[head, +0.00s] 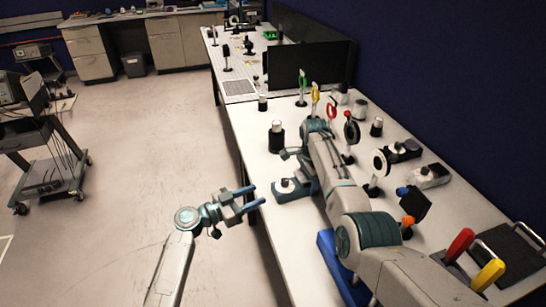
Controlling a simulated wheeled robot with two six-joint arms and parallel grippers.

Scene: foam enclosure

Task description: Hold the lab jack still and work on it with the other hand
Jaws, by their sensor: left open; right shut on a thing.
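A low blue-grey device with a white knob (286,184), which looks like the lab jack, sits near the left edge of the white bench. My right arm reaches over the bench from the lower right. My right gripper (303,168) is shut at the device's right side and seems to hold it; its fingers are partly hidden by my arm, so the exact grip is unclear. My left gripper (257,195) is open and empty, just left of the device, around the bench edge in the picture. Its blue fingers point right, apart from the device.
A black cylinder (277,138) stands behind the device. Mounted optics (380,163) and small boxes (430,176) crowd the bench right of my arm. Red (460,243) and yellow (488,274) handles are at lower right. A dark screen (300,65) stands farther back. Open floor lies left.

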